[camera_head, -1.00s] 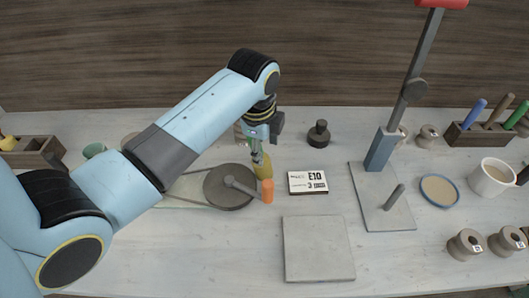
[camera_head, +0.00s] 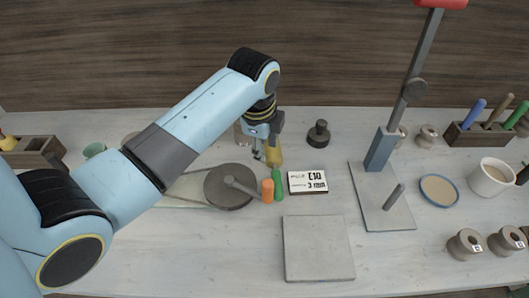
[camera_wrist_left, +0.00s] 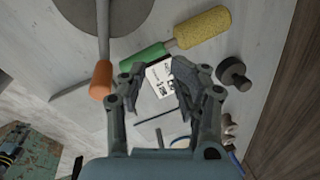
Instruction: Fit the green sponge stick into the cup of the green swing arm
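The green sponge stick has a green handle (camera_head: 278,184) and a yellow sponge (camera_head: 275,157). It is loose beside the grey disc, sponge end towards the back. In the left wrist view the handle (camera_wrist_left: 145,56) and sponge (camera_wrist_left: 203,28) show beyond my fingertips. My left gripper (camera_head: 264,157) is open, close to the sponge; its fingers (camera_wrist_left: 152,78) stand apart in the left wrist view with nothing held between them. I cannot make out a green swing arm or its cup. A grey arm with an orange end (camera_head: 267,190) lies over the disc.
A black-and-white card (camera_head: 307,182) lies right of the stick, and a grey slab (camera_head: 318,248) in front. A dark knob (camera_head: 318,134) stands behind. A lever stand (camera_head: 380,205), blue-rimmed dish (camera_head: 439,190) and white mug (camera_head: 491,178) are to the right.

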